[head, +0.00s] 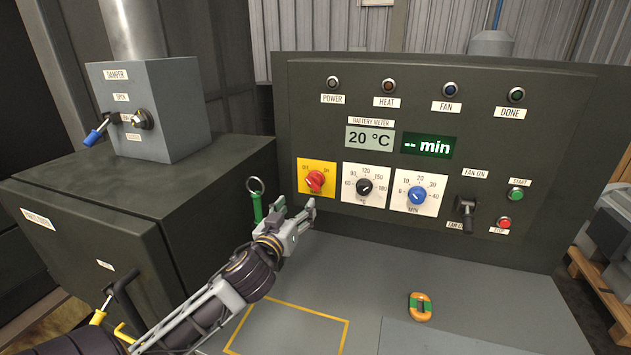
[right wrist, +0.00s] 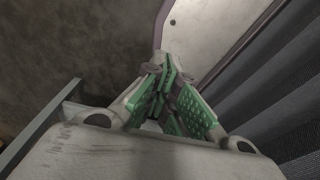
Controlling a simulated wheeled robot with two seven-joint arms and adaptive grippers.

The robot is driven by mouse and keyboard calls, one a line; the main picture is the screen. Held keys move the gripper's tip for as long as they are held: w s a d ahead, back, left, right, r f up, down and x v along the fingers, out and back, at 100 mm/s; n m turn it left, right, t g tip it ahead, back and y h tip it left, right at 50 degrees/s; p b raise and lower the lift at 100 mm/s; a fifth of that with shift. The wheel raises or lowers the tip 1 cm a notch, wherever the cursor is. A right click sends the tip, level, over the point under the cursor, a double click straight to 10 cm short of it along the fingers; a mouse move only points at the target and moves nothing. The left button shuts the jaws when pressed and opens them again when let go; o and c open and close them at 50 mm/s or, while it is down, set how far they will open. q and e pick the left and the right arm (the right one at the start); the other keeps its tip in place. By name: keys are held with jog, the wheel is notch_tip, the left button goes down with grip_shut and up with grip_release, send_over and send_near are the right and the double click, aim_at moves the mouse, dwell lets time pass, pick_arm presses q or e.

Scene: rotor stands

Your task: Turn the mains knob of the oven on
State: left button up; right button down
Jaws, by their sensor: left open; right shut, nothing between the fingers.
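The mains knob (head: 315,181) is red and sits on a yellow plate (head: 302,165) at the left of the oven's control panel (head: 549,130). Its plate has small markings at the upper left and upper right. My left gripper (head: 296,207) is open just below and left of the knob, its fingers pointing toward the panel. The fingers look apart from the knob. My right gripper (right wrist: 165,100) shows in the right wrist view, with green pads close together and nothing between them. It is away from the panel.
Right of the mains knob are a black temperature dial (head: 364,187) and a blue minute dial (head: 416,194). A green-handled item with a ring (head: 256,199) stands left of my gripper. An orange-and-green object (head: 420,307) lies on the grey bench (head: 365,262). The damper box (head: 160,105) is at left.

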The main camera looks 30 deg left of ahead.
aim_at(312, 185)
pick_arm(q)
jog(key=shift+r, duration=0.15)
pick_arm(e)
jog(key=shift+s+d, duration=0.1)
jog(key=shift+s, duration=0.5)
pick_arm(q)
jog(key=shift+w, duration=0.15)
jog(key=shift+p+x, duration=0.8)
jog(key=shift+x, duration=4.1)
jog(key=shift+p+x, duration=0.45)
jog(key=shift+x, duration=1.4)
pick_arm(e)
jog(key=shift+w+r, duration=0.2)
jog(key=shift+r, duration=0.4)
jog(key=shift+w+r, duration=0.15)
jog(key=shift+r, duration=0.45)
pick_arm(q)
jog(key=shift+c, duration=0.3)
